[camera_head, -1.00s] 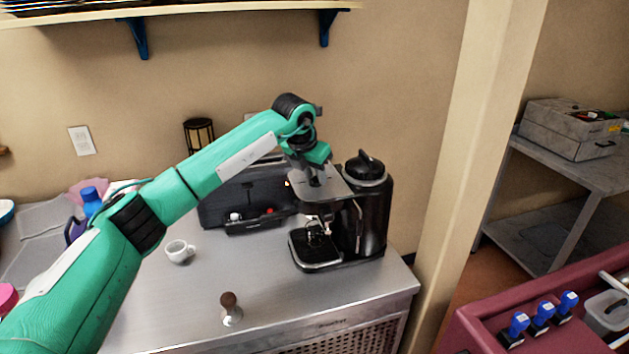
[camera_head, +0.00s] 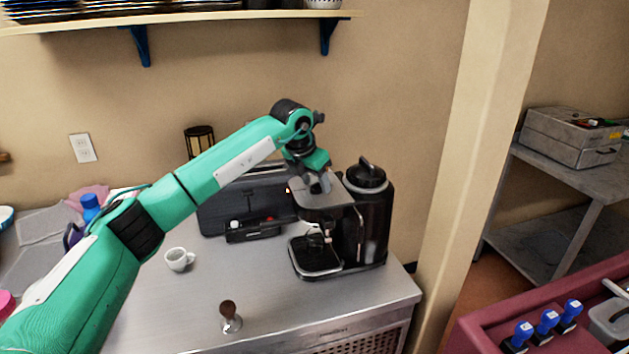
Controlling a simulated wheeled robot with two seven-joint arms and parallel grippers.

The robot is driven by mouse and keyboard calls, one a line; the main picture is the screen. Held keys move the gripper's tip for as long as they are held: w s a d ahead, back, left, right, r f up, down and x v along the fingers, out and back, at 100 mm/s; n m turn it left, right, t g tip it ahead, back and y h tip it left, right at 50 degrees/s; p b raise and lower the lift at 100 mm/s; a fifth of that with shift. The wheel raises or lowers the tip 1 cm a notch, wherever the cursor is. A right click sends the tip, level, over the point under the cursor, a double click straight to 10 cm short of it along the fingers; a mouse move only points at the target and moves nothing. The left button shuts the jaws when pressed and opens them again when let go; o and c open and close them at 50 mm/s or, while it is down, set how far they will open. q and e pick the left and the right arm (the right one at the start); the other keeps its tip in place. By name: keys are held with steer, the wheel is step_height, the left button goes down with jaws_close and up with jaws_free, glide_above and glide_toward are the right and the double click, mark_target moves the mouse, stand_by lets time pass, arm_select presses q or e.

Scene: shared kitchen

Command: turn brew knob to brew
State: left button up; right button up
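A black and silver espresso machine (camera_head: 372,222) stands on the right part of the steel counter. My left arm reaches in from the left, and my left gripper (camera_head: 318,186) points down at the machine's silver top, near its front left. The fingertips are small and dark there, so I cannot tell whether they are open, shut or touching a knob. The brew knob cannot be made out; the gripper may hide it. My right gripper is not in view.
A white cup (camera_head: 179,259) and a tamper (camera_head: 230,317) stand on the counter (camera_head: 275,290). A dark box (camera_head: 215,213) stands behind, left of the machine. A pillar (camera_head: 470,150) rises to the right. A shelf (camera_head: 200,18) hangs above.

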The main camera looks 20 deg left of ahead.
arm_select(q)
steer(key=b+v, duration=0.3)
steer(key=v, duration=1)
steer(key=shift+r+b, duration=0.35)
steer(key=shift+s+a, duration=0.1)
